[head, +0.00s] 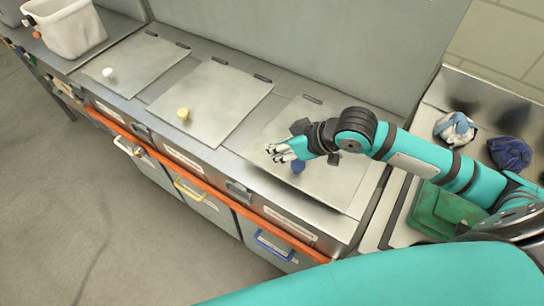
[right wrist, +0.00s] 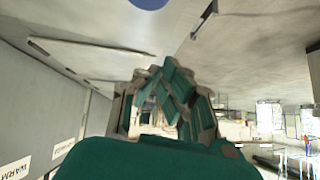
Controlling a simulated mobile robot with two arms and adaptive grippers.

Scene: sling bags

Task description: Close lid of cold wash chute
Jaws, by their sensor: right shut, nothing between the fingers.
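Three flat metal lids lie in a row on the steel counter. The right one, with a blue knob (head: 298,167), is the blue-knobbed lid (head: 338,182); it looks down flat, though my arm covers part of it. My right gripper (head: 275,152) is shut and empty, just above this lid's front left part and beside the knob. In the right wrist view the blue knob (right wrist: 150,3) shows at the top edge, apart from the fingers (right wrist: 172,100). I cannot read which chute is cold wash. My left gripper is not in view.
Lids with a yellow knob (head: 183,114) and a white knob (head: 108,73) lie flat to the left. A white bin (head: 65,28) stands at the far left. A green bag (head: 440,210) and blue bag (head: 509,153) lie at the right. An orange rail (head: 200,170) runs along the front.

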